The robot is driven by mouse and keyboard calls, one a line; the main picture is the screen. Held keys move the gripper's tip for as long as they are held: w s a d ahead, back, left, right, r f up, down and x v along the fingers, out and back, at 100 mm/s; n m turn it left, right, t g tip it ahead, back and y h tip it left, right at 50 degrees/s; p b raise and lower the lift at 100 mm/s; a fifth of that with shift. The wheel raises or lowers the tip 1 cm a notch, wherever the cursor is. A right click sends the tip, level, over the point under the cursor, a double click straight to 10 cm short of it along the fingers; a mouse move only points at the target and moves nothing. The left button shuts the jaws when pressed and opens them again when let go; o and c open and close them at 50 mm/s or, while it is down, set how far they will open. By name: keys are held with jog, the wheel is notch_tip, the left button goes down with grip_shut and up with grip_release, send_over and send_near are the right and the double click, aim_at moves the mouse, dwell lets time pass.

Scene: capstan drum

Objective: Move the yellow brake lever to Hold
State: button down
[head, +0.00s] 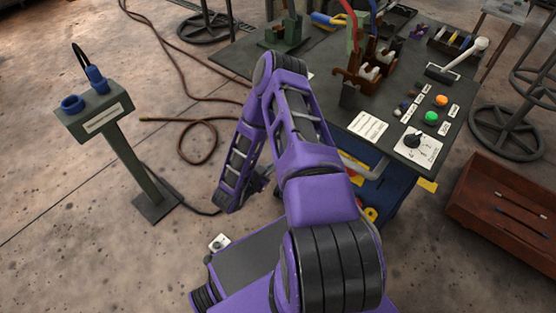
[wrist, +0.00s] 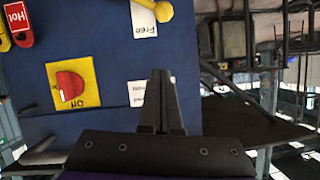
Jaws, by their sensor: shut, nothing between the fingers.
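In the wrist view, a yellow lever end with a round knob (wrist: 162,10) shows at the top of a blue panel (wrist: 100,45). It lies by a white label reading "Free" (wrist: 146,22). The rest of the lever is out of the picture. A second white label (wrist: 136,93) is partly covered by my gripper, and I cannot read it. My gripper (wrist: 160,74) is shut and empty, below the knob in the picture and apart from it. In the head view, my arm hides much of the blue cabinet (head: 378,190).
A red rotary switch (wrist: 70,86) on a yellow plate and a red "Hot" tag (wrist: 18,16) are on the panel's left. The bench top (head: 395,135) carries levers and buttons above the cabinet. A pedestal (head: 125,155) stands left; a wooden crate (head: 470,190) stands right.

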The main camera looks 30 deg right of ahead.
jog(key=w+d+f+b, duration=0.2)
jog(key=w+d+f, duration=0.2)
jog(key=d+f, duration=0.3)
jog(key=shift+d+f+b, duration=0.2)
jog(key=shift+f+b, duration=0.15)
jog(key=shift+w+f, duration=0.1)
jog(key=shift+f, duration=0.05)
dwell(0.3)
